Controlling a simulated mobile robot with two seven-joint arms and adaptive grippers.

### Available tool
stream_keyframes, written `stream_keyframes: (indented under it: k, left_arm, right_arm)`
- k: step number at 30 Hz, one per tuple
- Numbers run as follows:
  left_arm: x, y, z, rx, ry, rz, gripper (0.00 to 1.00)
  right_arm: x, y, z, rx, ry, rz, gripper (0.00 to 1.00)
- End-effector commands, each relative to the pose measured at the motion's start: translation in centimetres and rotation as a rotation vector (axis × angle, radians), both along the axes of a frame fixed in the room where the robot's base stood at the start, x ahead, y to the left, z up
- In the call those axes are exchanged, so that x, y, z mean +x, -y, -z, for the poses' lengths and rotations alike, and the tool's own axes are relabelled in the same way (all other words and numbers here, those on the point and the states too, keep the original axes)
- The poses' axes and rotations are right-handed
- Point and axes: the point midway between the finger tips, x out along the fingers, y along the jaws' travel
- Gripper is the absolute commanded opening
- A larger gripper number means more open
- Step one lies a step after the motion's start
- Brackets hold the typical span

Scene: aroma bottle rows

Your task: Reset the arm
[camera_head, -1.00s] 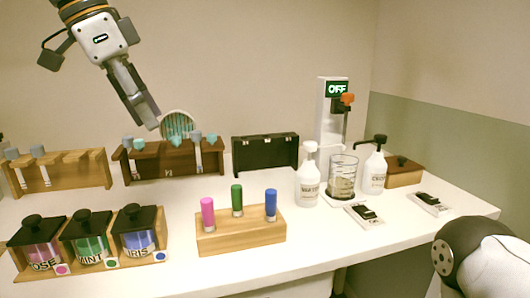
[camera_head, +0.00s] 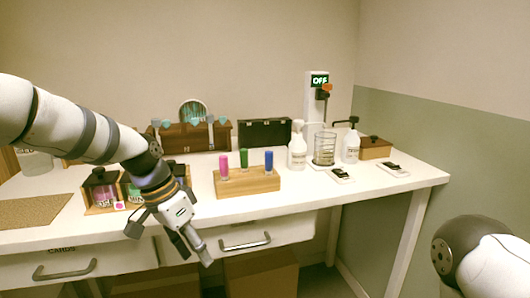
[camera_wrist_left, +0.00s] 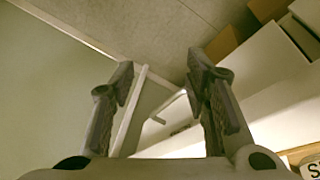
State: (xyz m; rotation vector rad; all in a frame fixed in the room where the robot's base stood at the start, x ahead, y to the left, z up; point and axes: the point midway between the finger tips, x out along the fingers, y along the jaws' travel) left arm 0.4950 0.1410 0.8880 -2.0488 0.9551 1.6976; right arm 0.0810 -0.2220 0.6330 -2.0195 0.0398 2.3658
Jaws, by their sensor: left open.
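My left arm reaches in from the left in the head view and bends down over the table's front edge. My left gripper (camera_head: 194,250) hangs in front of the drawers, pointing down and to the right. Its two fingers are apart, with nothing between them, in the left wrist view (camera_wrist_left: 162,85). Part of my right arm shows at the lower right of the head view; its gripper is out of frame.
The white table (camera_head: 300,205) holds a wooden block (camera_head: 250,183) with pink, green and blue vials. Labelled jars (camera_head: 102,192) stand partly behind my left arm. A drawer handle (camera_head: 245,244) is right of my left gripper. Cardboard boxes (camera_head: 262,275) sit below.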

Motion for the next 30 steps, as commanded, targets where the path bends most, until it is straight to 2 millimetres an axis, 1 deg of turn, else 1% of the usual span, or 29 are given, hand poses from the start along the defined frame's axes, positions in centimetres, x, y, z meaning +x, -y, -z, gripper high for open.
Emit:
stream_keyframes:
  k: [1, 2, 3, 5, 6, 8, 9, 11, 12, 14, 15, 18, 19, 21, 23, 30]
  left_arm:
    - [-1.9, 0.3, 4.2, 0.008, -0.045, -0.04, 0.42]
    - [-3.1, 0.4, 6.6, 0.012, -0.066, -0.073, 0.42]
    - [-4.9, 0.4, 9.7, 0.016, -0.094, -0.117, 0.42]
    - [-8.1, 0.2, 13.9, 0.029, -0.135, -0.184, 0.42]
    - [-10.5, 0.0, 16.5, 0.04, -0.162, -0.231, 0.42]
    - [-14.5, -0.5, 20.0, 0.061, -0.202, -0.303, 0.42]
    - [-17.5, -1.1, 22.0, 0.079, -0.228, -0.352, 0.42]
    - [-22.1, -2.0, 24.3, 0.11, -0.262, -0.427, 0.42]
    - [-25.3, -2.8, 25.5, 0.136, -0.283, -0.475, 0.42]
    - [-29.9, -4.1, 26.5, 0.175, -0.308, -0.546, 0.42]
    - [-32.6, -4.9, 26.7, 0.202, -0.321, -0.588, 0.42]
    - [-37.9, -6.8, 26.4, 0.26, -0.338, -0.67, 0.42]
    - [-39.0, -7.2, 26.2, 0.274, -0.34, -0.687, 0.42]
    - [-40.7, -7.9, 25.7, 0.296, -0.339, -0.715, 0.42]
    - [-41.4, -8.2, 25.5, 0.305, -0.339, -0.727, 0.42]
    - [-41.6, -8.3, 25.4, 0.308, -0.337, -0.732, 0.42]
  right_arm:
    - [0.0, 0.0, -0.1, 0.0, 0.0, 0.0, 0.0]
    - [0.0, 0.0, -0.1, 0.0, 0.0, 0.0, 0.0]
    - [0.0, 0.0, -0.1, 0.0, 0.0, 0.0, 0.0]
    - [0.0, 0.0, -0.1, 0.0, 0.0, 0.0, 0.0]
    - [0.0, 0.0, -0.1, 0.0, 0.001, 0.0, 0.0]
    - [0.0, 0.0, -0.1, 0.0, 0.001, 0.0, 0.0]
    - [0.0, 0.0, -0.1, 0.0, 0.001, 0.0, 0.0]
    - [0.0, 0.0, -0.1, 0.0, 0.001, 0.0, 0.0]
    - [0.0, 0.0, -0.1, 0.0, 0.001, 0.0, 0.0]
    - [0.0, 0.0, -0.1, 0.0, 0.001, 0.0, 0.0]
    - [0.0, 0.0, -0.1, 0.0, 0.001, 0.0, 0.0]
    - [0.0, 0.0, -0.1, 0.0, 0.001, 0.0, 0.0]
    - [0.0, 0.0, -0.1, 0.0, 0.002, 0.0, 0.0]
    - [0.0, 0.0, -0.1, 0.0, 0.002, 0.0, 0.0]
    - [0.0, 0.0, -0.1, 0.0, 0.001, 0.0, 0.0]
    - [0.0, 0.0, -0.1, 0.0, 0.001, 0.0, 0.0]
